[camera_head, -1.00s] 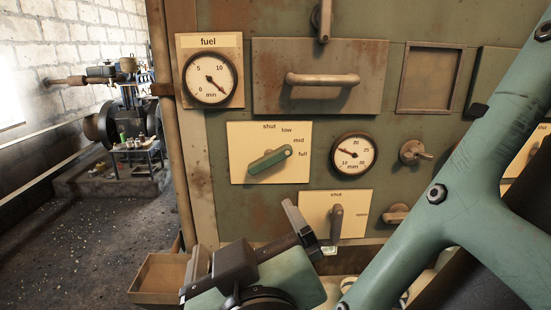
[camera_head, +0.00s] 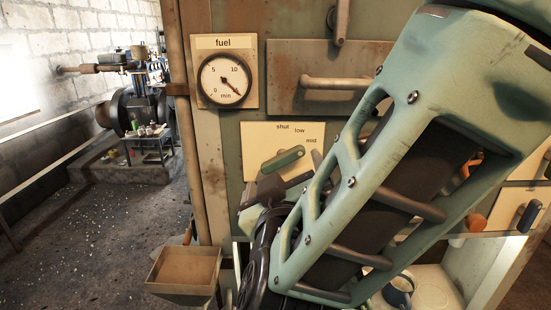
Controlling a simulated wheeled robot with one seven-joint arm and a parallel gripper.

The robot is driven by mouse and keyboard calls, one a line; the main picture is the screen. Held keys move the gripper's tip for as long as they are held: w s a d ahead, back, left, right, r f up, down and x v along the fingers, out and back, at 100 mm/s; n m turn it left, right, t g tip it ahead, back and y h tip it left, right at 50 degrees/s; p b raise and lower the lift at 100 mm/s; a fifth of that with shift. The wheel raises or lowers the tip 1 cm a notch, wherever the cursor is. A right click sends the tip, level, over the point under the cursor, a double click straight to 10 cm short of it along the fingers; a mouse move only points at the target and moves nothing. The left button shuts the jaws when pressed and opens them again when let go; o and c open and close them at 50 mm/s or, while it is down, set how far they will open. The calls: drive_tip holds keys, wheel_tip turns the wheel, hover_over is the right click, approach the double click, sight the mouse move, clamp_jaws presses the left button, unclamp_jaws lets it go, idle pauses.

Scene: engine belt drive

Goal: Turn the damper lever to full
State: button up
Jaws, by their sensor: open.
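The lever with the green grip (camera_head: 284,159) is on a cream plate (camera_head: 257,140) marked shut, low and mid. Its grip slants up to the right, with its tip a little below the mid mark. The plate's lower right part is hidden behind my arm and gripper, so the full mark does not show. My gripper (camera_head: 282,177) is open just below and in front of the lever, with one finger to the lower left and one to the right. I cannot tell whether it touches the lever.
A fuel gauge (camera_head: 222,80) is above the plate. A door with a bar handle (camera_head: 333,83) is to the upper right. A metal tray (camera_head: 186,267) juts out at lower left. My arm covers much of the panel's right side.

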sight(282, 163)
drive_tip(key=shift+w+p, duration=0.3)
drive_tip(key=shift+w, duration=1.75)
drive_tip(key=c, duration=0.9)
drive_tip(key=shift+f+m+b, duration=0.1)
drive_tip(key=shift+m+b, duration=0.2)
drive_tip(key=shift+b, duration=0.1)
drive_tip(key=shift+d+f+m+b, duration=0.1)
drive_tip(key=shift+m+b, duration=0.8)
drive_tip(key=shift+b, duration=0.05)
drive_tip(key=m+b, duration=0.3)
drive_tip(key=shift+m, duration=0.4)
